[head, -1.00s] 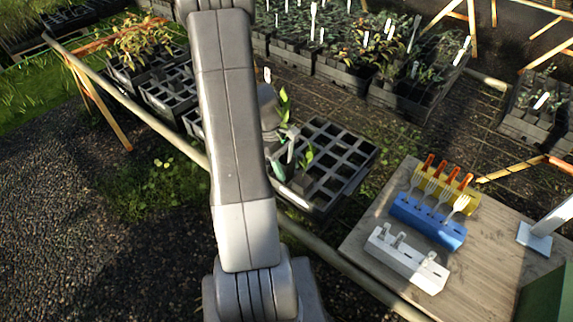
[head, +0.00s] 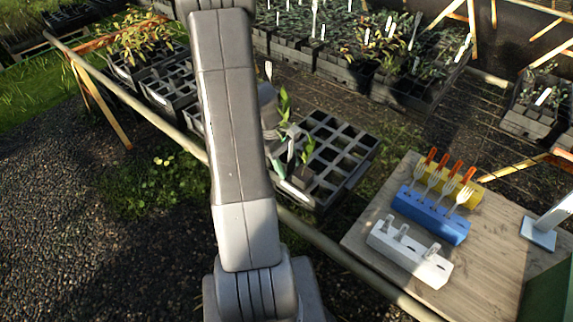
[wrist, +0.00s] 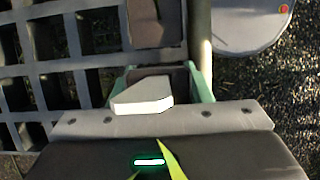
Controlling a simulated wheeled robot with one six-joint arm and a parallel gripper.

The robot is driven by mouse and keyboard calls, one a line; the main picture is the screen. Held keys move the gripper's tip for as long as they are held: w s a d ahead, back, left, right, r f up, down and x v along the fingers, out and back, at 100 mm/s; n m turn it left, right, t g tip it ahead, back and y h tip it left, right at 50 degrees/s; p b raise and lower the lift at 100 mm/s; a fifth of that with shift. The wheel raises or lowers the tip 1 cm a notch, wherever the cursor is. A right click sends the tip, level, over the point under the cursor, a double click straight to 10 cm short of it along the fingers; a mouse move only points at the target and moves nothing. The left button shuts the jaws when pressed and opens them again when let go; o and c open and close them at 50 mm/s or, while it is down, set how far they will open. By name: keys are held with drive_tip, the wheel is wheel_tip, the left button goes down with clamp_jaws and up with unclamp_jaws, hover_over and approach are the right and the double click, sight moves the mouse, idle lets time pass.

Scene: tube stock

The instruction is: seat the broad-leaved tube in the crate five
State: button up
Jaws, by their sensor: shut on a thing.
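My gripper (wrist: 165,88) has green fingers and is shut on a dark tube with a pale tag (wrist: 143,97). Narrow-looking green leaf parts (wrist: 168,160) stick up close to the wrist camera. In the head view, my gripper (head: 287,160) is partly behind my arm, at the near left side of a black cell crate (head: 350,180). The crate's empty cells also show at left in the wrist view (wrist: 95,62). Green leaves (head: 307,150) stand by the fingers, and another leafy shoot (head: 284,104) rises behind. The tube's lower end is hidden, and I cannot read a crate number.
A pale rail (head: 330,255) runs along the near side of the crate. A wooden table (head: 480,255) at right holds white (head: 408,256), blue (head: 430,215) and yellow (head: 488,193) blocks. Several planted crates (head: 415,85) stand behind. Gravel lies at left.

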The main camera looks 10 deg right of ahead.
drive_tip(key=shift+s+a+f+b, duration=0.15)
drive_tip(key=shift+s+f, duration=0.15)
drive_tip(key=shift+f, duration=0.4)
drive_tip(key=shift+s+a+f+b, duration=0.15)
drive_tip(key=shift+s+f, duration=0.15)
drive_tip(key=shift+f, duration=0.4)
drive_tip(key=o, duration=1)
drive_tip(key=shift+w+d+r, duration=0.1)
drive_tip(key=shift+w+r, duration=0.2)
drive_tip(key=shift+r, duration=0.15)
drive_tip(key=shift+o, duration=0.7)
drive_tip(key=r, duration=0.1)
drive_tip(key=w+r, duration=0.1)
drive_tip(key=r, duration=0.1)
drive_tip(key=w+r, duration=0.1)
drive_tip(key=shift+w+a+r, duration=0.2)
drive_tip(key=shift+a, duration=0.05)
drive_tip(key=s+v, duration=0.1)
drive_tip(key=v, duration=0.9)
drive_tip(key=shift+r+p, duration=0.35)
drive_tip(key=shift+r, duration=0.15)
drive_tip(key=shift+a, duration=0.1)
drive_tip(key=x, duration=0.8)
drive_tip(key=w+x, duration=0.1)
drive_tip(key=x, duration=0.3)
drive_tip(key=shift+s+f, duration=0.15)
drive_tip(key=shift+f, duration=0.3)
drive_tip(key=shift+r, duration=0.1)
